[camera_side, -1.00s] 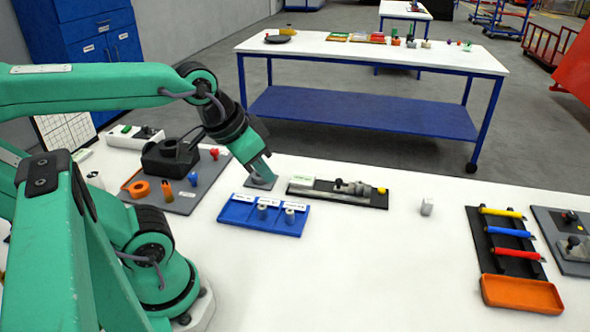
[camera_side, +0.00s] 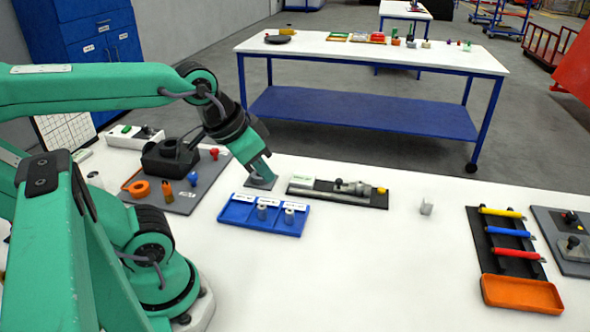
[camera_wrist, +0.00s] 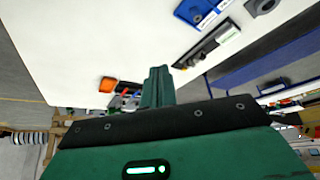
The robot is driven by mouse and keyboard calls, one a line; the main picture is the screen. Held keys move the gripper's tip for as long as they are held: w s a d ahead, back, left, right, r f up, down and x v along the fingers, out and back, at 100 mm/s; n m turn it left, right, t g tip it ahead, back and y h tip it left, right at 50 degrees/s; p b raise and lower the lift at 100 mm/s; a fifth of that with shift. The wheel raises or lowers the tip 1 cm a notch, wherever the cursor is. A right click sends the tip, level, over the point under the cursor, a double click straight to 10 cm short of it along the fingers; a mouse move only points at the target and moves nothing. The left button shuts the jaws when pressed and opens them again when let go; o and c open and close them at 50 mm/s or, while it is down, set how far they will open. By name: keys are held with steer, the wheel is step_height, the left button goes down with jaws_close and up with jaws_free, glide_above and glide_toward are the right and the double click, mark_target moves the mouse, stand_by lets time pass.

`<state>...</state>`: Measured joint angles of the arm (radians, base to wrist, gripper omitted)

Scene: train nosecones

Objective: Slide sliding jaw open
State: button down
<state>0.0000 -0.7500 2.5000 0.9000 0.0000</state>
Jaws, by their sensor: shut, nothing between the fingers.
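A black-plated fixture (camera_side: 338,192) with a grey sliding part, a pale green-marked label and a yellow tip at its right end lies on the white table, right of my gripper. It also shows in the wrist view (camera_wrist: 207,46). I cannot make out clearly which part is the sliding jaw or how far it stands open. My gripper (camera_side: 262,178) points down over a small grey plate, just left of the fixture and apart from it. Its fingers are together and empty, and they also show in the wrist view (camera_wrist: 157,75).
A blue tray (camera_side: 236,221) with grey cylinders sits in front of the fixture. A small pale grey piece (camera_side: 426,208) stands to its right. A black rack (camera_side: 512,262) with coloured bars and an orange tray (camera_side: 522,294) are further right. The front middle of the table is clear.

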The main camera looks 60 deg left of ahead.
steer(key=c, duration=2.1)
jaws_free()
steer(key=o, duration=0.6)
steer(key=shift+w+r, duration=0.1)
steer(key=shift+w, duration=0.05)
steer(key=shift+c, duration=0.2)
steer(key=w+a+g, duration=0.1)
steer(key=w+a, duration=0.2)
steer(key=w, duration=0.5)
steer(key=w+a+g, duration=0.2)
steer(key=w, duration=0.7)
steer(key=w+a+f+g, duration=0.1)
steer(key=w+a+f, duration=0.2)
steer(key=w+f, duration=0.1)
steer(key=w+a+f, duration=0.3)
steer(key=w+f, duration=0.1)
steer(key=w+a+f+g, duration=0.1)
steer(key=w+a+f, duration=0.2)
steer(key=w+f, duration=0.1)
steer(key=shift+w+a+f+g, duration=0.1)
steer(key=shift+w+f+g, duration=0.25)
steer(key=shift+f, duration=0.2)
steer(key=shift+w+a+f, duration=0.15)
steer(key=shift+w+f, duration=0.05)
steer(key=shift+f, duration=0.1)
